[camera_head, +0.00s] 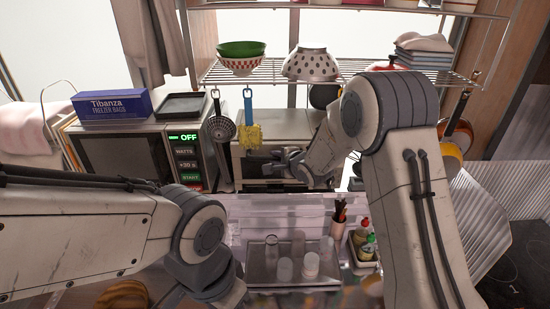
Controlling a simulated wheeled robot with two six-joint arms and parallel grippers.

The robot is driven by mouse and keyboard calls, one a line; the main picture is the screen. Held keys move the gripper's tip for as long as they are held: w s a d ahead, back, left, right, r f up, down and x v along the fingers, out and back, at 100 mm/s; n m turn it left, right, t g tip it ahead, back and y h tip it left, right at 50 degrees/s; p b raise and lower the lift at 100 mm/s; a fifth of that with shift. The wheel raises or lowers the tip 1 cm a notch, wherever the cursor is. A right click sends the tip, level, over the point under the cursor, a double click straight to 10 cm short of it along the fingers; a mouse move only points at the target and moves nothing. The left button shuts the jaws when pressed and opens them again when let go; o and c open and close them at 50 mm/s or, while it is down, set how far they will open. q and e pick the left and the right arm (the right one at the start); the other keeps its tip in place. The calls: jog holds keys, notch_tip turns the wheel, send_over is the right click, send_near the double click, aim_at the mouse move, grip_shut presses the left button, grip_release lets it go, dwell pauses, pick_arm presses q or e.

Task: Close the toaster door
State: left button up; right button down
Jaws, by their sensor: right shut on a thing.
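The toaster (284,125) is a pale box at the back, under the wire shelf and right of the microwave. Its dark front (255,168) is partly covered by my right arm and hanging utensils. The door's angle is hard to tell. My right gripper (277,163) reaches in from the right and is at the toaster's front. It is shut on what seems to be the toaster door; the contact is small and unclear. My left arm comes in low from the left, and its wrist is at the bottom. The left fingers cannot be made out.
A microwave (120,155) with a freezer bag box (112,104) stands left. A skimmer (221,128) and a yellow-headed utensil (249,135) hang before the toaster. Bowls sit on the wire shelf (350,68) above. A clear rack (240,238) with glasses, and bottles (364,243), stand below.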

pick_arm(q)
jog(key=shift+w+r, duration=0.25)
jog(key=shift+w, duration=0.05)
pick_arm(e)
jog(key=shift+w+r, duration=0.2)
jog(key=shift+w, duration=0.1)
jog(key=c, duration=1.1)
grip_release()
jog(key=shift+s+d+r, duration=0.15)
jog(key=shift+s+d, duration=0.05)
jog(key=shift+s, duration=0.1)
pick_arm(q)
notch_tip(320, 180, down, 3)
jog(key=b, duration=0.2)
jog(key=shift+b, duration=0.4)
pick_arm(e)
jog(key=v, duration=0.9)
jog(key=shift+s+d+r, duration=0.1)
jog(key=shift+s, duration=0.25)
